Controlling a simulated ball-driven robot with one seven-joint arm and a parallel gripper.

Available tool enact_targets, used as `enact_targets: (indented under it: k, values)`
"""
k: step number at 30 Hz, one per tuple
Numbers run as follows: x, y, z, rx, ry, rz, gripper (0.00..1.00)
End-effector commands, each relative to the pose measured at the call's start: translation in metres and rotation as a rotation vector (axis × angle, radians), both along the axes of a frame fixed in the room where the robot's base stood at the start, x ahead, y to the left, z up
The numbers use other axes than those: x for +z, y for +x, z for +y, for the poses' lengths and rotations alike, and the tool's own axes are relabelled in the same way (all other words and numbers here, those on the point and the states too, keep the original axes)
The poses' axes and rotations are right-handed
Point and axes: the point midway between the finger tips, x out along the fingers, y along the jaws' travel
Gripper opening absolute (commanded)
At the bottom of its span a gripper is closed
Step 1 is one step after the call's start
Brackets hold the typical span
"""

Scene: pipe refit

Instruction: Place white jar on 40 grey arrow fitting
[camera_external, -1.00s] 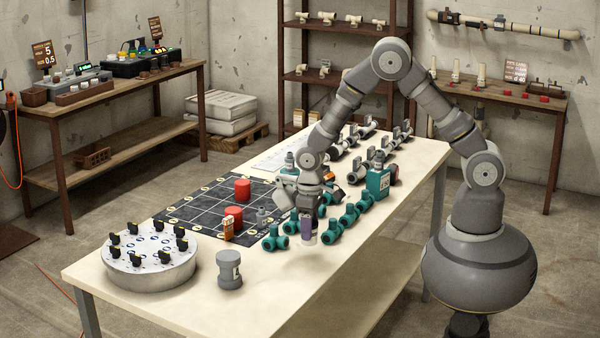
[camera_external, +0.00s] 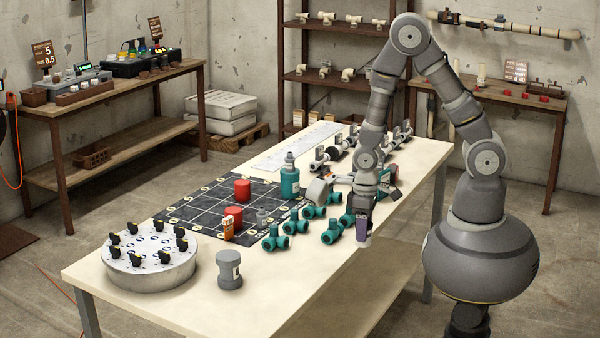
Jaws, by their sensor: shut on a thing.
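A grey fitting (camera_external: 229,270) with a white mark stands upright at the front of the table, well left of my gripper. I cannot read a 40 or an arrow on it.
Several teal valve fittings (camera_external: 331,231) lie just left of my gripper. A dark grid mat (camera_external: 200,199) holds red cylinders (camera_external: 234,216) and an orange item (camera_external: 228,230). A teal bottle (camera_external: 289,183) stands behind. A round drum (camera_external: 149,268) stands left. The front tabletop (camera_external: 290,290) is clear.

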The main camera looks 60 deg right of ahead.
Motion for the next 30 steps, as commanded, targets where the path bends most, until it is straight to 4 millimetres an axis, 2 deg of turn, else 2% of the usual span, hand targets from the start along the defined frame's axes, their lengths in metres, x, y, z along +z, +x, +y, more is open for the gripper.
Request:
enact_targets:
  k: [5,9,12,15,19,22,30]
  values:
    - [0.022,0.043,0.046,0.037,0.005,-0.005,0.16]
    - [0.048,0.081,0.103,0.073,0.006,-0.004,0.16]
    - [0.066,0.099,0.14,0.093,0.004,-0.002,0.16]
    - [0.08,0.109,0.169,0.108,0.001,-0.002,0.16]
    - [0.089,0.118,0.19,0.116,0.0,0.0,0.16]
    - [0.088,0.133,0.204,0.117,0.0,-0.002,0.16]
    - [0.077,0.201,0.249,0.116,0.0,0.0,0.16]
